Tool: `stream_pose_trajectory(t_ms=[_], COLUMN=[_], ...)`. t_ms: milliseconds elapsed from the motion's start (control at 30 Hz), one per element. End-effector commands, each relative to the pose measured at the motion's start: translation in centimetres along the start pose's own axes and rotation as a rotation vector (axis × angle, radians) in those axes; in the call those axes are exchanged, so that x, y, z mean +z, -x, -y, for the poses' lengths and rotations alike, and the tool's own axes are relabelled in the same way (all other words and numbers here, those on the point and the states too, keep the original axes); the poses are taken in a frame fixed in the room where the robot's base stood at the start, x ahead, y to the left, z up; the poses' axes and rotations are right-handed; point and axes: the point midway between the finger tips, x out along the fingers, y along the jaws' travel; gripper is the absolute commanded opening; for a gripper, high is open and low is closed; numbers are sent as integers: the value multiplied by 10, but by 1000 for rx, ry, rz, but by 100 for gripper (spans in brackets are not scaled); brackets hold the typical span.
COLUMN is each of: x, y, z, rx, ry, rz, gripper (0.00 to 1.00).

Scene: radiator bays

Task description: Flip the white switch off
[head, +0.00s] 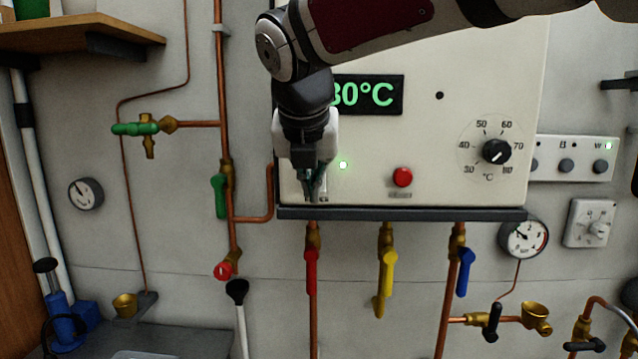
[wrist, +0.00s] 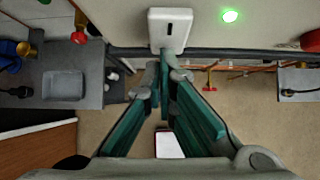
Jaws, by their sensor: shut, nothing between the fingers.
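The white switch (wrist: 168,22) is a small white plate with a short dark slot, at the top middle of the wrist view. In the head view it is mostly hidden behind my gripper (head: 312,192), at the lower left of the boiler panel. My gripper also shows in the wrist view (wrist: 165,62), its green fingers shut and empty. The fingertips are at the switch's lower end; I cannot tell whether they touch it. A green lamp (head: 343,165) beside the switch is lit, also in the wrist view (wrist: 229,16). The switch's position cannot be read clearly.
The boiler panel (head: 440,160) has a green 80°C-like display (head: 375,94), partly covered, a red button (head: 402,177) and a black dial (head: 496,151). A dark ledge (head: 400,213) runs below. Under it are red (head: 311,270), yellow (head: 387,270) and blue (head: 464,272) valve handles.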

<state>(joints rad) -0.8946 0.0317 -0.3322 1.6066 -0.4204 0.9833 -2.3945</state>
Motion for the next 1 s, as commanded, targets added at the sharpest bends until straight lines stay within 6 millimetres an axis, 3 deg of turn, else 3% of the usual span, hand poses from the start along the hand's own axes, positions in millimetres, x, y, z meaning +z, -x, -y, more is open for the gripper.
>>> stream_pose_trajectory(t_ms=[367,1000], x=[2,13], y=[-5,8], z=[0,1], rx=[1,1], ry=[-1,-1], rz=[67,69], gripper=[0,0])
